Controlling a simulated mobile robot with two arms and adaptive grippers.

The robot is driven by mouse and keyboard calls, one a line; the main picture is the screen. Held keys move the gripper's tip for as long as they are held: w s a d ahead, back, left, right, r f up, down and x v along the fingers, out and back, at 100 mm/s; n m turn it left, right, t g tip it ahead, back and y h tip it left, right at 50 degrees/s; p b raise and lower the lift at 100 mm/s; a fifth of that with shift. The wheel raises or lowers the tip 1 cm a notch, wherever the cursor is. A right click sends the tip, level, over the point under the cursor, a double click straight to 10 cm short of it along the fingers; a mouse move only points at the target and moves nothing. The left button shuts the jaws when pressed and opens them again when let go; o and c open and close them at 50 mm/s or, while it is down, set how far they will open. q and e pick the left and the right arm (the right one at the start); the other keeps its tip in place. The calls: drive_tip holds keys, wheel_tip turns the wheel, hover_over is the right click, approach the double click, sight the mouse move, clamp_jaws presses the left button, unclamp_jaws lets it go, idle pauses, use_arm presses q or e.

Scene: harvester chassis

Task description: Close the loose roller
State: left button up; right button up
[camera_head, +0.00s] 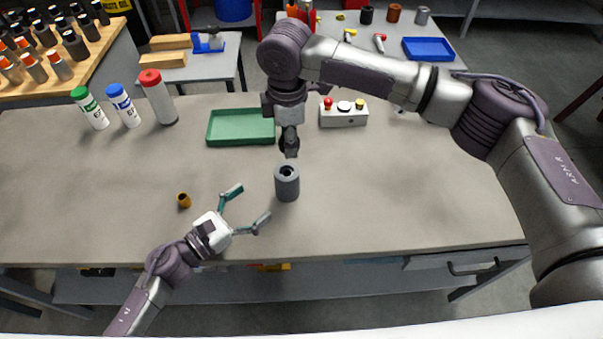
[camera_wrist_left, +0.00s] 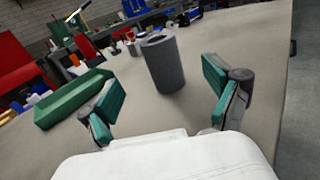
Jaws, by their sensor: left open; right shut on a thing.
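The grey roller (camera_head: 287,186) stands upright on the table, with a dark hole in its top. It also shows in the left wrist view (camera_wrist_left: 164,66), ahead of and between the fingers. My left gripper (camera_head: 252,204) is open and empty, low over the table to the lower left of the roller and apart from it. My right gripper (camera_head: 290,146) points down behind the roller in the head view. It is shut on a small dark part (camera_head: 289,148), mostly hidden by the fingers. A small brass-coloured bushing (camera_head: 184,200) is on the table to the left.
A green tray (camera_head: 240,128) lies behind the roller, left of the right gripper. A button box (camera_head: 343,117) stands to its right. Several capped bottles (camera_head: 158,98) stand at the back left. The table (camera_head: 400,190) is clear right of the roller.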

sight(278, 182)
use_arm(q)
drive_tip(key=shift+v, duration=0.95)
use_arm(e)
drive_tip(key=shift+s+a+r, duration=0.2)
drive_tip(key=shift+s+a, duration=0.15)
drive_tip(key=shift+a, duration=0.1)
drive_tip(key=shift+s+a+r, duration=0.15)
drive_tip(key=shift+s+a, duration=0.2)
drive_tip(key=shift+a, duration=0.1)
use_arm(q)
drive_tip(key=x, duration=0.4)
drive_tip(key=shift+r, duration=0.15)
use_arm(e)
drive_tip(key=shift+w+d+f, duration=0.25)
drive_tip(key=shift+w+d, duration=0.15)
drive_tip(key=shift+d, duration=0.2)
use_arm(q)
drive_tip(key=x, duration=0.8)
drive_tip(key=shift+w, duration=0.15)
use_arm(e)
drive_tip(key=shift+a, duration=0.15)
use_arm(q)
drive_tip(key=shift+w+d, duration=0.2)
drive_tip(key=shift+d, duration=0.05)
use_arm(e)
drive_tip(key=shift+s+r, duration=0.1)
use_arm(q)
clamp_jaws()
use_arm(e)
drive_tip(key=shift+f, duration=2.5)
